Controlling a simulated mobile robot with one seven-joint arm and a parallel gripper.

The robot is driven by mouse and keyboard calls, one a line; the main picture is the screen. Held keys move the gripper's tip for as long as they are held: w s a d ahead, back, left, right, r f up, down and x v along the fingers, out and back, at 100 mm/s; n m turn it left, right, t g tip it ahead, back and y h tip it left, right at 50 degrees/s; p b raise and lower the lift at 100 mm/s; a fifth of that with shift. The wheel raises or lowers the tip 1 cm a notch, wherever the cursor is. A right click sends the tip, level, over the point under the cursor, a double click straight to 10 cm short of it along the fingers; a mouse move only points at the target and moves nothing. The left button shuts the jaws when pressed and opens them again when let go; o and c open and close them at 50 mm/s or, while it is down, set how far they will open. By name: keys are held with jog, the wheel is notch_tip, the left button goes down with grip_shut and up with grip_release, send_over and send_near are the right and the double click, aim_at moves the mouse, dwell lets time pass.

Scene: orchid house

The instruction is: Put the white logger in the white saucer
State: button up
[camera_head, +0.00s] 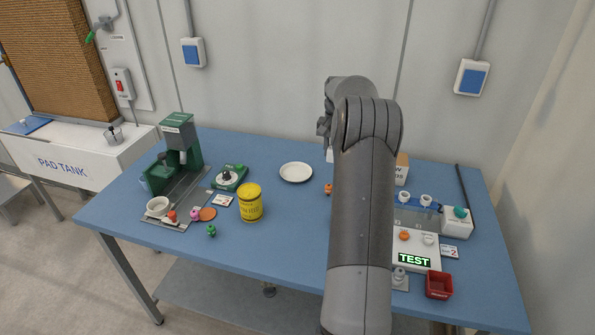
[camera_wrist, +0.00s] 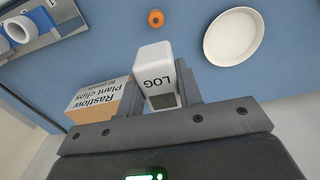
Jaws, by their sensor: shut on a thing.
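The white logger (camera_wrist: 155,58), a small white block marked LOG with a dark panel, is between the fingers of my gripper (camera_wrist: 162,93) in the wrist view. My gripper is shut on it. In the head view my arm hides most of the gripper, and only a white sliver, which looks like the logger (camera_head: 329,155), shows beside the arm. The white saucer (camera_head: 296,172) lies empty on the blue table, to the left of my arm. It also shows at the upper right of the wrist view (camera_wrist: 234,36), apart from the logger.
A box of plant chips (camera_wrist: 95,99) stands close beside the logger in the wrist view. A small orange knobbed thing (camera_wrist: 156,18) lies near the saucer. A yellow tin (camera_head: 250,203), a green device (camera_head: 230,177) and a red bin (camera_head: 439,286) stand on the table (camera_head: 290,225).

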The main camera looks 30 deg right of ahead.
jog(key=w+a+f, duration=0.2)
jog(key=w, duration=0.1)
jog(key=w+a+f, duration=0.2)
jog(key=w, duration=0.1)
jog(key=w+a+f, duration=0.2)
jog(key=w, duration=0.1)
jog(key=shift+w+a+f, duration=0.1)
jog(key=shift+a+f, duration=0.15)
jog(key=shift+f, duration=2.1)
jog(key=shift+f, duration=0.1)
jog(key=shift+f, duration=0.4)
jog(key=o, duration=1)
